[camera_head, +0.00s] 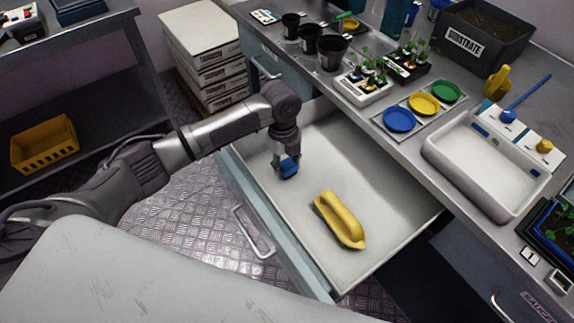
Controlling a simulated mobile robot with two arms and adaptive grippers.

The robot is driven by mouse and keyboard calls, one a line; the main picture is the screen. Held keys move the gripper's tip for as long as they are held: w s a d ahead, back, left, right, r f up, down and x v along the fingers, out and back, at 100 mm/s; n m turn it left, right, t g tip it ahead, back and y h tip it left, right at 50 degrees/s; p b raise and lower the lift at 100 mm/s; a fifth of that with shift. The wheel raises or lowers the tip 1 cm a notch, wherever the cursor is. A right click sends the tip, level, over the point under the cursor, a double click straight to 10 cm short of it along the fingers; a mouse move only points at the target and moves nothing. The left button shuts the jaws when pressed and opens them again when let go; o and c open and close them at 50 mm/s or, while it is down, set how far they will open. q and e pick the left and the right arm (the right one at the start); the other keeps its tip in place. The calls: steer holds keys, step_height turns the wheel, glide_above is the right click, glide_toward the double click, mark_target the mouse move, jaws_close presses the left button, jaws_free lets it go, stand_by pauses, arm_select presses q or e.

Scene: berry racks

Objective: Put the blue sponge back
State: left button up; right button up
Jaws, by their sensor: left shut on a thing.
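My left gripper (283,158) reaches down into an open drawer (378,254) from the left. It is shut on a small blue sponge (290,168), which shows just below its fingers. The sponge is over the back left part of the drawer; whether it touches the drawer floor I cannot tell. A yellow scoop-like thing (341,219) lies in the drawer, to the right of and nearer than the sponge. My right gripper is not in view.
The worktop bears black pots (331,52), seedling trays, coloured dishes (399,119), a white tray (488,162) and a substrate bin (482,36). A shelf with a yellow basket (45,143) stands at the left. The drawer floor between sponge and scoop is clear.

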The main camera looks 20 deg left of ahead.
mark_target(284, 160)
arm_select(q)
steer(key=shift+f, duration=0.45)
steer(key=shift+f, duration=0.2)
steer(key=o, duration=1)
steer(key=shift+r, duration=0.1)
steer(key=r, duration=0.8)
steer(key=w+a+r, duration=0.1)
steer(key=r, duration=0.3)
steer(key=shift+r, duration=0.1)
